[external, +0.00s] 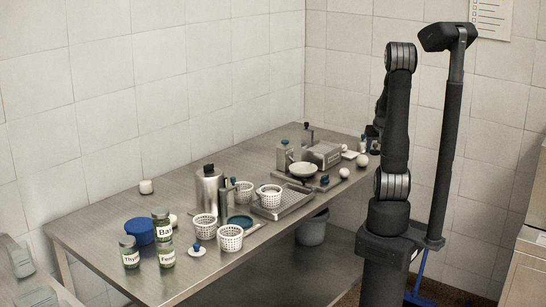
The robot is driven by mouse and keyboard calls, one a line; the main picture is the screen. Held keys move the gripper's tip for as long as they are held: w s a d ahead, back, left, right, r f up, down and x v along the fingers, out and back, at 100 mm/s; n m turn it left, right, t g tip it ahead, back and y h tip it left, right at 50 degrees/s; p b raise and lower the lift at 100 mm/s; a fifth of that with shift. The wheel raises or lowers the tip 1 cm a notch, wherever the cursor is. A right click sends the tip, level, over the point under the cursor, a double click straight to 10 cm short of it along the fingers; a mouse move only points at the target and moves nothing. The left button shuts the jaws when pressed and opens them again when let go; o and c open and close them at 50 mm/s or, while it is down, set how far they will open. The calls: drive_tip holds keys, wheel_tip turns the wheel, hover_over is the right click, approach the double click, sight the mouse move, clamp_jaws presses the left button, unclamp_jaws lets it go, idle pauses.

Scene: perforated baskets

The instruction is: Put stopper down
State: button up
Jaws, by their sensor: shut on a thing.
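My gripper (372,134) is small and partly hidden behind my upright arm links, low over the far right end of the steel table. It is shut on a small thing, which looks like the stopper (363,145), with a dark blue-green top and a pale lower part. The picture is too small to tell whether that thing touches the table. Another white stopper with a blue knob (198,248) lies on the table near the front edge. A further blue-knobbed piece (325,180) is near the table's right edge.
Several white perforated baskets (230,238) stand around a metal tray (287,204). Labelled jars (162,222), a blue bowl (139,231) and a steel canister (210,190) crowd the left. White balls (362,160) and a grey appliance (323,155) are near the far end. The back left tabletop is mostly clear.

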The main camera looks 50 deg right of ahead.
hover_over(352, 171)
drive_tip(key=s, duration=0.1)
drive_tip(key=f, duration=0.5)
drive_tip(key=shift+s+a+f, duration=0.15)
drive_tip(key=shift+a, duration=0.25)
drive_tip(key=shift+f, duration=2.05)
drive_tip(key=o, duration=0.6)
drive_tip(key=shift+f, duration=0.2)
drive_tip(key=o, duration=0.4)
drive_tip(key=shift+r, duration=0.1)
drive_tip(key=shift+a+r, duration=0.1)
drive_tip(key=shift+r, duration=0.45)
drive_tip(key=v, duration=1.1)
